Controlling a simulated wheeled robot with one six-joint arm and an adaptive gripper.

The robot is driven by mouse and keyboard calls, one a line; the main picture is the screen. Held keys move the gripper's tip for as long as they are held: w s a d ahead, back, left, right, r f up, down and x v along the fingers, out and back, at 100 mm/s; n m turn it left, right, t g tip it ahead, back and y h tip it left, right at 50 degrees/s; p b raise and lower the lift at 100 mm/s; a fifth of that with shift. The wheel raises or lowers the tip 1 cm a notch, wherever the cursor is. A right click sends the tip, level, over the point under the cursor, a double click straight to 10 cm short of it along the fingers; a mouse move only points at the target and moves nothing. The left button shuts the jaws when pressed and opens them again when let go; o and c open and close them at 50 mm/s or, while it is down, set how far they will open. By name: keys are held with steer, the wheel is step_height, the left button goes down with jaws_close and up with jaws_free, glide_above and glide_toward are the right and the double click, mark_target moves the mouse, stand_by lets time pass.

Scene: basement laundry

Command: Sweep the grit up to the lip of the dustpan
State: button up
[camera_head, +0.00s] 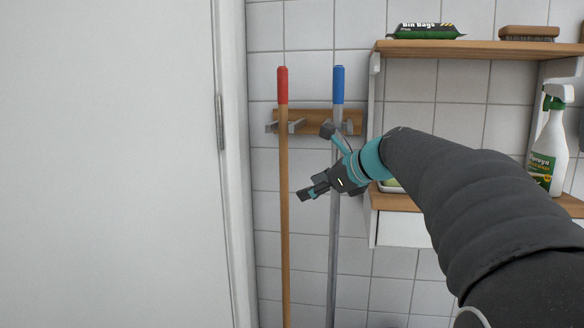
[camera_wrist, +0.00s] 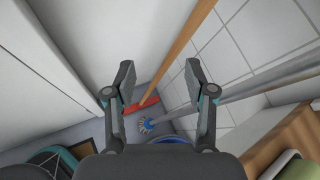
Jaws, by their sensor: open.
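A broom with a wooden handle (camera_head: 284,200) and a red grip (camera_head: 282,85) hangs upright at the wall rack. In the wrist view its handle (camera_wrist: 180,50) runs down to a red head (camera_wrist: 145,103) near the floor. My gripper (camera_head: 314,163) is open and empty, in front of the rack and to the right of the wooden handle in the head view. In the wrist view the wooden handle shows beyond and between my two fingers (camera_wrist: 160,82); I see no contact. No grit or dustpan can be made out.
A grey pole (camera_head: 333,240) with a blue grip (camera_head: 338,85) hangs close by, partly behind my gripper. The wooden rack (camera_head: 310,122) is behind. At right, shelves (camera_head: 470,47) hold a spray bottle (camera_head: 549,150), bin bags (camera_head: 426,31) and a brush (camera_head: 529,33). A white door (camera_head: 110,160) fills the left.

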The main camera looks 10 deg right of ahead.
mark_target(287, 173)
steer(key=w+d+r+m+t, duration=0.1)
steer(key=w+d+r+m, duration=0.2)
steer(key=w+m, duration=0.15)
steer(key=shift+n+y, duration=0.25)
steer(key=shift+y, duration=0.15)
steer(key=x, duration=1.3)
steer(key=shift+w+r+b, duration=0.1)
steer(key=shift+w+b, duration=0.2)
steer(key=shift+w, duration=0.15)
jaws_close()
steer(key=c, duration=0.8)
jaws_free()
jaws_close()
steer(key=shift+r, duration=0.2)
